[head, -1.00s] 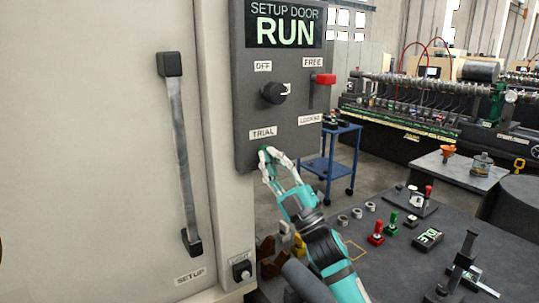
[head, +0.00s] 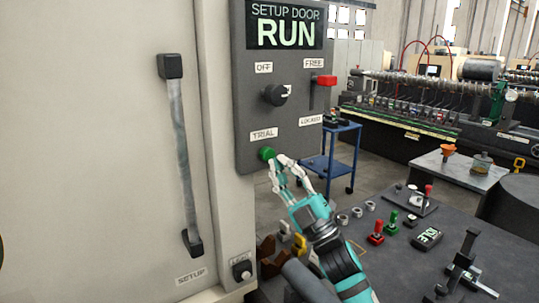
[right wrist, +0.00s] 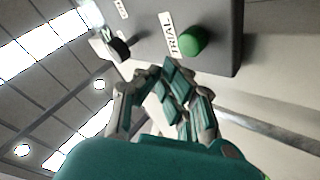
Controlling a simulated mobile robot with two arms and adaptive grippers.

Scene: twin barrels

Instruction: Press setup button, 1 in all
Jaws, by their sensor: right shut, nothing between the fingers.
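The grey control panel (head: 243,105) hangs beside a large beige door. Its screen (head: 283,24) reads "SETUP DOOR RUN". A round green button (head: 266,153) sits at its lower left, under the "TRIAL" label (head: 263,135). The button (right wrist: 193,40) also shows in the right wrist view. My right gripper (head: 281,160) is shut and empty, its fingertips just to the right of and slightly below the button, apparently apart from it. My left gripper is not in view.
The panel also carries a black knob (head: 274,94) and a red-handled lever (head: 325,80). The door has a long vertical handle (head: 183,150). A dark table (head: 400,265) with small fixtures lies to the right. A blue cart (head: 338,160) stands behind.

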